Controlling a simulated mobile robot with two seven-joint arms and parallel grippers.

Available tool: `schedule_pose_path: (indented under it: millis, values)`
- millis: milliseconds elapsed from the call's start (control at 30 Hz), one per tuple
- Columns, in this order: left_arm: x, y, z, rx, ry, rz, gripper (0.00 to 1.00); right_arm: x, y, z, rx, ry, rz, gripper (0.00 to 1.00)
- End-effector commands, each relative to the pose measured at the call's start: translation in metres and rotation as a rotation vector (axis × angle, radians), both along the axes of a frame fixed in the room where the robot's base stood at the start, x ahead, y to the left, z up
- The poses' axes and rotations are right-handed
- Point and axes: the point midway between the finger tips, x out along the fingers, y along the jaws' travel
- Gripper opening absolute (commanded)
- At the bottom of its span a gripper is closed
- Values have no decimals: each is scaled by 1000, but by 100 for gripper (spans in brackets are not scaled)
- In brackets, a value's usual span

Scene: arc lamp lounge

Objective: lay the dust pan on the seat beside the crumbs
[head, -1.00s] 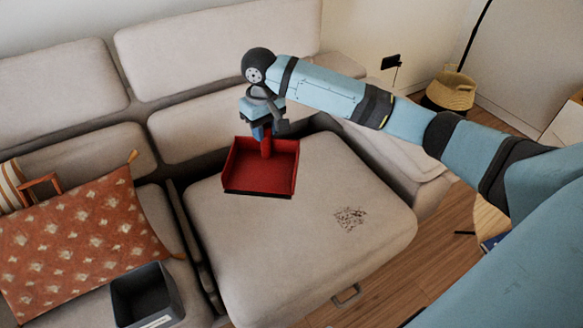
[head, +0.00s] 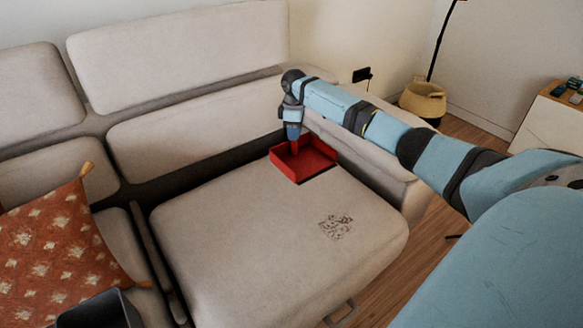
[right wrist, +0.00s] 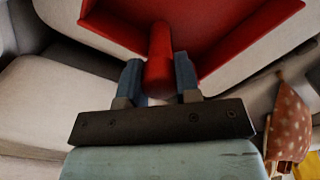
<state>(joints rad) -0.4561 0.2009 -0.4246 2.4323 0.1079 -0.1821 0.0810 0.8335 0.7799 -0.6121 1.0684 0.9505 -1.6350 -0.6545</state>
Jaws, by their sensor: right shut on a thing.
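The red dust pan (head: 305,160) is at the back right of the sofa seat (head: 240,230), near the armrest, its dark front lip toward the crumbs. I cannot tell whether it touches the seat. The crumbs (head: 336,227) lie as a dark patch on the seat, in front of the pan and a little to its right. My right gripper (head: 294,138) is shut on the pan's handle; in the right wrist view the red handle (right wrist: 160,60) sits between the two fingers. The crumbs do not show there. My left gripper is not in view.
An orange patterned cushion (head: 62,250) and a dark open bin (head: 100,312) are on the left seat. The sofa armrest (head: 385,178) borders the seat on the right. A wicker basket (head: 423,100) stands on the floor behind. The seat's front left is bare.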

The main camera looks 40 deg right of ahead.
Motion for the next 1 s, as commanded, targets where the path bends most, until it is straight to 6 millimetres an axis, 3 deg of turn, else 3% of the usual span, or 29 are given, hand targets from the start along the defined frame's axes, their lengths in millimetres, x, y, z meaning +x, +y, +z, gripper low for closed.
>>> schedule_pose_path:
  millis: [33, 333, 667, 867, 1000]
  values:
    - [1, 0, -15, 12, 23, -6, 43, 0, 1, -21, 0, 1, 0, 0]
    - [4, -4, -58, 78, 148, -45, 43, 0, 1, -96, 0, 0, -1, 0]
    - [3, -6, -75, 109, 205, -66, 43, 0, 1, -126, 0, 0, -1, 0]
    - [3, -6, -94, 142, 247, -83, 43, 0, 1, -157, -1, 1, 0, 0]
    - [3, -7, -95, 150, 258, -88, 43, 0, 1, -160, -1, -2, 0, 0]
